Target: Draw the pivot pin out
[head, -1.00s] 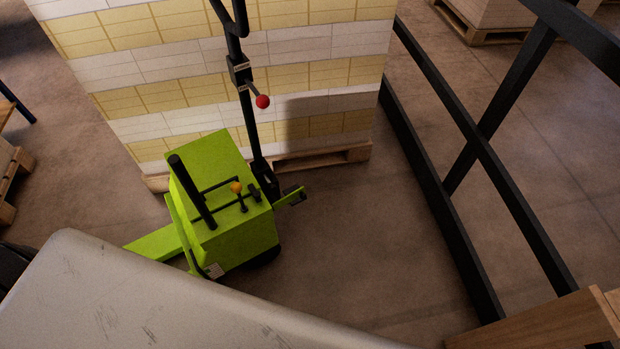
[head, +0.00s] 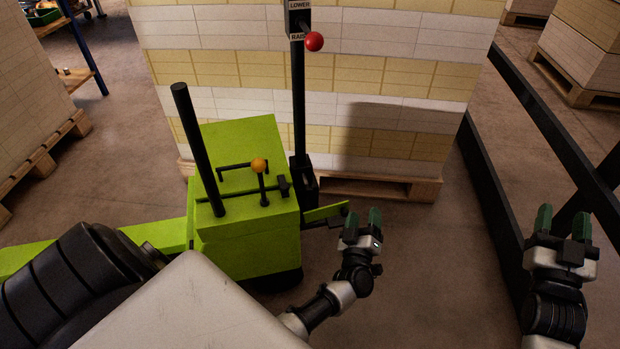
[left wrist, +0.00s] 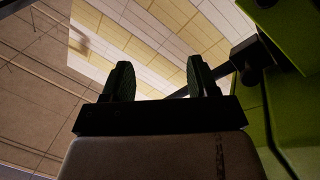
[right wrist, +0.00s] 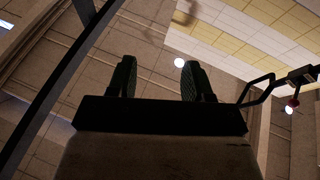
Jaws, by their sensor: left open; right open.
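The green truck (head: 250,235) stands before the stacked pallet, with a black upright tiller post (head: 299,110) and a lever with a yellow knob (head: 259,165). A green bracket (head: 322,212) juts from its right side with a black piece at its end; I cannot tell for sure whether this is the pivot pin. My left gripper (head: 362,217) is open and empty just right of that bracket, apart from it. In the left wrist view a black block (left wrist: 250,58) shows right of the open fingers (left wrist: 160,82). My right gripper (head: 562,222) is open and empty at far right.
The tiller carries a red knob (head: 314,41) beside a LOWER/RAISE plate. Stacked reams (head: 400,70) on a wooden pallet (head: 378,190) fill the back. A black rail (head: 540,110) runs along the right. Floor between the grippers is clear.

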